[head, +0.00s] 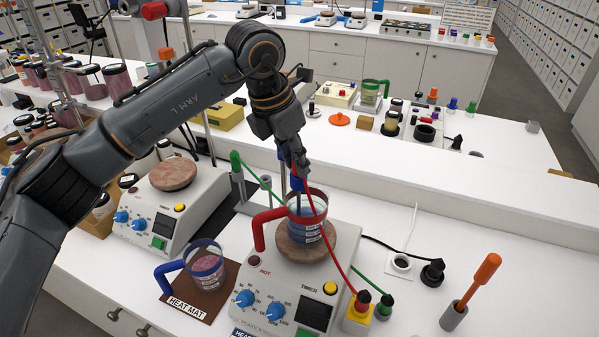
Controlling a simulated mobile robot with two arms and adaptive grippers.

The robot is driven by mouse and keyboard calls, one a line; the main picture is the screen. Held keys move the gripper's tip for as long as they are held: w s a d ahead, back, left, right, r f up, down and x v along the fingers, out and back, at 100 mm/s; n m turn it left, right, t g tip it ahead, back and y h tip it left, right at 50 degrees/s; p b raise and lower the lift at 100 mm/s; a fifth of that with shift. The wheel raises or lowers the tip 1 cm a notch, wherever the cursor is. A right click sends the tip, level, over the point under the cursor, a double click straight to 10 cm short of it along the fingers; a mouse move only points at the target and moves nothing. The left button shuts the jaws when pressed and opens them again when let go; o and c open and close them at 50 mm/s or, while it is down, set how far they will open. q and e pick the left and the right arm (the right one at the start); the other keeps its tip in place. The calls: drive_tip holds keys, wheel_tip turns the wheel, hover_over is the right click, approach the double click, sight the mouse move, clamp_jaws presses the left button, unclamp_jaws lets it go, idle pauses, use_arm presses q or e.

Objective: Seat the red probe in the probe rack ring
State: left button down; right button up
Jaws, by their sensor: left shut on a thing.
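My left gripper (292,155) is shut, fingers down, above the red-handled beaker (307,215) on the front hot plate. It holds the red probe, which is mostly hidden by the fingers. The probe's red cable (327,235) curves from the gripper past the beaker to a red plug (363,297) at the right. A grey probe rack (241,188) stands behind the hot plate, left of the gripper. A green probe (235,160) is upright in it, with a green cable. I cannot make out the empty ring clearly. My right gripper is out of view.
The front hot plate (285,290) has its HOT light by the beaker. A blue-handled beaker (205,262) stands on the brown heat mat (190,298). A second hot plate (165,215) is at the left. An orange-handled tool (480,280) stands at the right.

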use_arm(q)
drive_tip(key=shift+r+p, duration=0.4)
drive_tip(key=shift+r, duration=0.5)
drive_tip(key=shift+r+p, duration=1.9)
drive_tip(key=shift+r, duration=1.35)
wheel_tip(320, 180, up, 10)
drive_tip(key=p, duration=0.6)
drive_tip(key=shift+f, duration=0.25)
